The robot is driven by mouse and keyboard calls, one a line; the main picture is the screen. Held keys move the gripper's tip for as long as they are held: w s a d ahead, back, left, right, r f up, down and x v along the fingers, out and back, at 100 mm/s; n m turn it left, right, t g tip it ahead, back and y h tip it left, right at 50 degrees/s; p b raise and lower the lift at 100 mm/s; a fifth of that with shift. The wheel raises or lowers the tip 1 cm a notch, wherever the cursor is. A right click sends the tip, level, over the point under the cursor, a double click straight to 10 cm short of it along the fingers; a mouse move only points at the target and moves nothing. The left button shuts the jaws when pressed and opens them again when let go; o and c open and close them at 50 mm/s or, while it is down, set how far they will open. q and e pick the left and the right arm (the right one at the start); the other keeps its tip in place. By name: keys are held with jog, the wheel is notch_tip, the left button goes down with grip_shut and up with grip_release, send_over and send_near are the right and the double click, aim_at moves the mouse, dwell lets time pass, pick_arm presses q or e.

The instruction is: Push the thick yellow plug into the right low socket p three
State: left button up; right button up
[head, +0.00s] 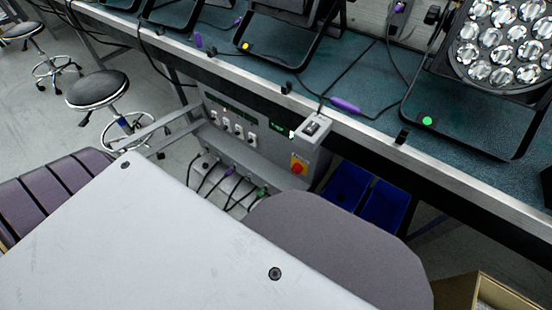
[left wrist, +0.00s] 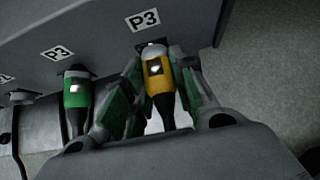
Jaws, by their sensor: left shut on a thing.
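The thick yellow plug (left wrist: 157,72) is in the left wrist view, upright, with its black cable end pointing down. My left gripper (left wrist: 152,78) is shut on it, with a green-padded finger on each side. The plug's top meets the socket (left wrist: 150,46) under the right P3 label (left wrist: 143,20); how deep it sits cannot be told. A green plug (left wrist: 78,88) sits at the socket to the left, under another P3 label (left wrist: 57,53). In the head view my own arm hides the left gripper and the yellow plug. My right gripper is not in view.
The grey power cabinet (head: 322,150), with a red knob on yellow (head: 298,166), stands under the workbench edge (head: 365,138). Several cables hang from its low row. Blue bins (head: 365,192) are to its right, a stool (head: 97,88) to its left. Par cans stand on the bench.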

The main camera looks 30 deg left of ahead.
pick_arm(q)
jog(key=shift+w, duration=0.3)
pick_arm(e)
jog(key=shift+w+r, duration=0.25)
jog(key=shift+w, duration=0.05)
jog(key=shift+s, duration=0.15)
pick_arm(q)
jog(key=o, duration=1.1)
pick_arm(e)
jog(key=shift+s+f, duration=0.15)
